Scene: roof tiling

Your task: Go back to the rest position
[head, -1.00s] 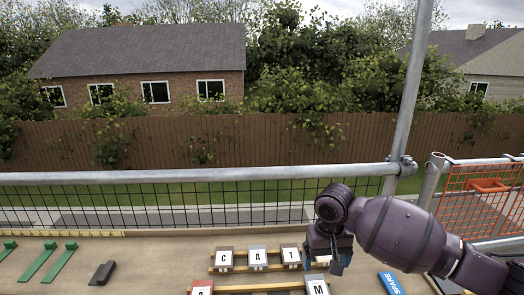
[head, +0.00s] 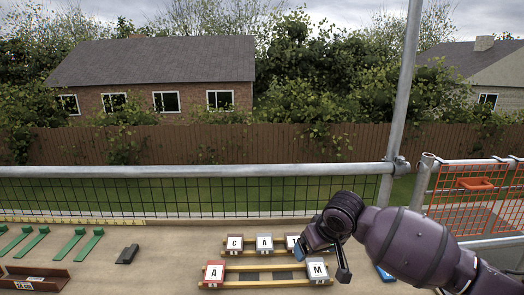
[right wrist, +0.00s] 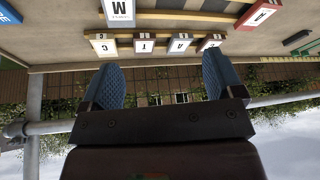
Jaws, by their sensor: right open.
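My right gripper (head: 334,262) is above the right part of the letter tiles in the head view. In the right wrist view its two blue-padded fingers (right wrist: 160,88) stand wide apart with nothing between them. The back row has a C tile (head: 235,243), an A tile (head: 265,243) and a third tile (head: 292,242) partly hidden by my gripper. The wrist view shows this row upside down, with a T tile (right wrist: 143,43) and another tile (right wrist: 103,44). The front row has a red A tile (head: 214,272) and an M tile (head: 317,270). My left gripper is not in view.
Green pieces (head: 85,245) and a dark block (head: 127,254) lie to the left on the board. A brown-red channel (head: 35,279) is at the front left. A blue piece (head: 385,274) shows beneath my arm. A metal rail (head: 200,171) runs behind.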

